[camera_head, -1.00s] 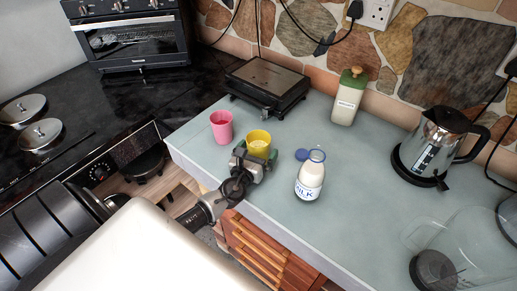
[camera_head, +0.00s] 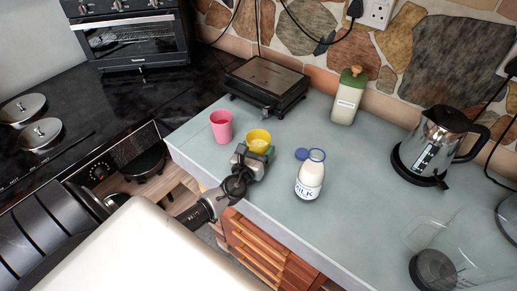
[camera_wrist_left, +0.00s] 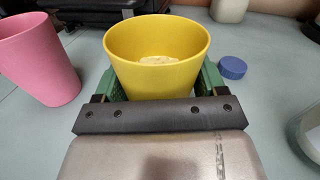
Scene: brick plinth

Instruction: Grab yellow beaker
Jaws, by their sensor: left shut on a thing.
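The yellow beaker (camera_head: 258,139) is at the front edge area of the grey-blue counter, upright, with something pale inside it. It also shows in the left wrist view (camera_wrist_left: 157,62). My left gripper (camera_head: 254,157) reaches it from the front. In the left wrist view its green fingers (camera_wrist_left: 157,84) sit on both sides of the beaker and are shut on it. Whether the beaker's base touches the counter is hidden by the gripper. My right gripper is not in view.
A pink cup (camera_head: 221,126) stands close left of the beaker. A milk bottle (camera_head: 310,177) stands to the right, with a blue cap (camera_head: 302,154) beside it. A black grill (camera_head: 267,85) is behind. A kettle (camera_head: 433,145) stands further right.

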